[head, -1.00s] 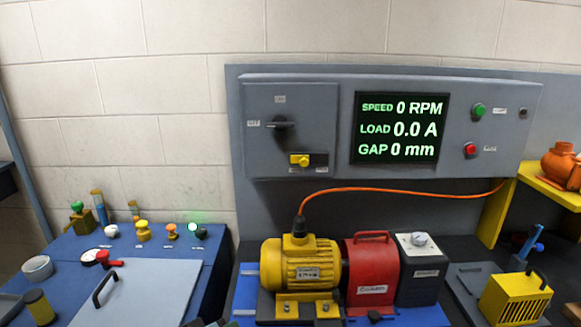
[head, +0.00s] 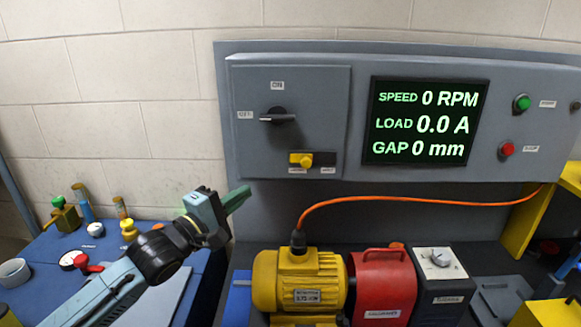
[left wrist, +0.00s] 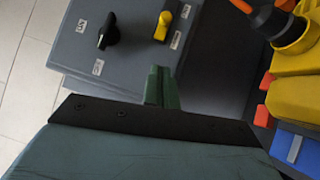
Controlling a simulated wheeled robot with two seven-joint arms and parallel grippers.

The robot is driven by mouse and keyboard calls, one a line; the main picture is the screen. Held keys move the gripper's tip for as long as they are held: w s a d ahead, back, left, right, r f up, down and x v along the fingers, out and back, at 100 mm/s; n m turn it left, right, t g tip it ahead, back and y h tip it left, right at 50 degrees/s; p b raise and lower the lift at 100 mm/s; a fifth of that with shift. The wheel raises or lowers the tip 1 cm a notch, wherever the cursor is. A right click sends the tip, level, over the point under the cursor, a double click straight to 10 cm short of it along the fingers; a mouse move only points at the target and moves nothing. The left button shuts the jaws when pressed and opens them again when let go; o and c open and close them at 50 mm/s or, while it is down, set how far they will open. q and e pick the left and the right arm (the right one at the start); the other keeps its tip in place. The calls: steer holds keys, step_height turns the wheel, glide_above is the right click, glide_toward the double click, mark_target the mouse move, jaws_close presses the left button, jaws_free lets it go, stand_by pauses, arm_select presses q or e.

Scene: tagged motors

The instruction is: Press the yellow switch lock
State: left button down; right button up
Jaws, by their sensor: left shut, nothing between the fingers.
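The yellow switch lock (head: 301,160) is a small yellow knob on a dark plate, low on the left part of the grey wall panel (head: 310,110). It also shows in the left wrist view (left wrist: 162,27), beside the black rotary switch handle (left wrist: 108,31). In the head view the black switch handle (head: 279,116) sits above the lock and points left to a label. My left gripper (head: 240,196) has green fingers, shut and empty, below and left of the lock and apart from it. In the left wrist view its fingers (left wrist: 160,84) point toward the panel's lower edge. My right gripper is not in view.
A yellow motor (head: 296,280), red guard (head: 383,283) and grey box (head: 438,275) stand below the panel. An orange cable (head: 400,202) arcs over them. A screen (head: 424,122) reads 0 RPM, 0.0 A and 0 mm. The blue bench (head: 45,250) is at left.

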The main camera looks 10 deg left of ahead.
arm_select(q)
steer(key=p, duration=0.2)
glide_toward(301, 161)
steer(key=w+a, duration=0.2)
steer(key=w, duration=0.3)
steer(key=d, duration=0.2)
steer(key=w+d, duration=0.1)
steer(key=d, duration=0.1)
steer(key=shift+p, duration=0.35)
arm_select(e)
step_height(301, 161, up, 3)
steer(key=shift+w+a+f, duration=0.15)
arm_select(q)
steer(key=shift+d, duration=0.15)
